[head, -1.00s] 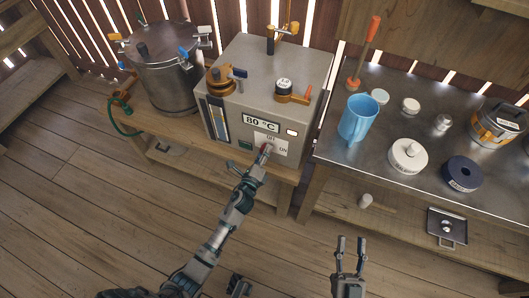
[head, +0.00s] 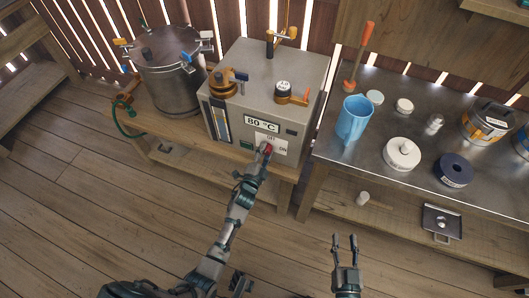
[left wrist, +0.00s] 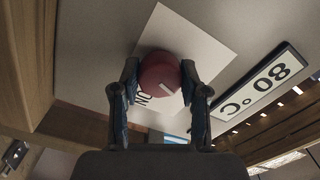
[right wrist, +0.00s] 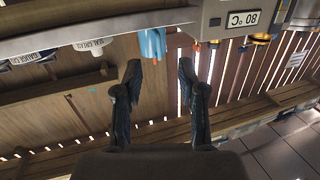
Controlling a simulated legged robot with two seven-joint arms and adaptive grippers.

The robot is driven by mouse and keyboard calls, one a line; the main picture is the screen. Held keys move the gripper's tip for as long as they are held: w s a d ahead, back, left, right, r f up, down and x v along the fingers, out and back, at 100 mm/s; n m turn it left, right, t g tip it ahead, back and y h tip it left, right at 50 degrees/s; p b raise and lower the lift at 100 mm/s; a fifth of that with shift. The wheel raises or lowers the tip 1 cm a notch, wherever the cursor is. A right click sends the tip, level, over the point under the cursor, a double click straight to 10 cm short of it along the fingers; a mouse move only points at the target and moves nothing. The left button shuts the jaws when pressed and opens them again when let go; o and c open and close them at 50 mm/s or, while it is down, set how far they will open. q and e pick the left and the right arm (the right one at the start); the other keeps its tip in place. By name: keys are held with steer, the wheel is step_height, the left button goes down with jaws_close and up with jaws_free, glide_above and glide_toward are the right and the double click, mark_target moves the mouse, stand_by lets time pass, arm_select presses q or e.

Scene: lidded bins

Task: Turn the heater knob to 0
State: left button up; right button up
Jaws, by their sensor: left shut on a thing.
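The heater (head: 262,90) is a grey metal box on a low wooden bench, with a display (head: 262,123) reading 80 °C. On its front a white plate marked OFF and ON carries a red knob (head: 266,148). The knob also shows in the left wrist view (left wrist: 159,73), with a pale mark on its face. My left gripper (head: 264,153) is at the heater front, its two fingers on either side of the knob and shut on it. My right gripper (head: 345,238) is open and empty above the floor, apart from everything.
A steel pot (head: 172,78) stands left of the heater. A metal-topped table (head: 380,165) on the right holds a blue jug (head: 354,118), white lids, a dark blue disc (head: 454,169) and a can (head: 488,122). The floor in front is clear.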

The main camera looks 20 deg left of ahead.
arm_select(q)
steer(key=shift+s+f+n+p, duration=0.1)
steer(key=shift+f+n+p, duration=0.25)
steer(key=shift+n, duration=0.75)
steer(key=shift+f+n, duration=0.1)
steer(key=shift+n, duration=0.7)
arm_select(e)
steer(key=shift+s+d+f+g+h, duration=0.15)
steer(key=shift+s+f+g, duration=0.1)
steer(key=shift+f+g, duration=0.3)
steer(key=shift+s+d+f+g+h, duration=0.2)
steer(key=shift+f+g, duration=0.1)
steer(key=shift+f, duration=0.35)
steer(key=shift+s+d+f+g+h, duration=0.15)
steer(key=shift+s+f+g, duration=0.1)
steer(key=shift+f+g, duration=0.3)
arm_select(q)
steer(key=shift+f, duration=0.1)
arm_select(e)
steer(key=shift+f, duration=0.15)
arm_select(q)
steer(key=o, duration=0.9)
steer(key=shift+o, duration=1.2)
steer(key=shift+a+r, duration=0.1)
steer(key=shift+r, duration=0.1)
arm_select(e)
steer(key=shift+a, duration=0.1)
steer(key=shift+w, duration=0.1)
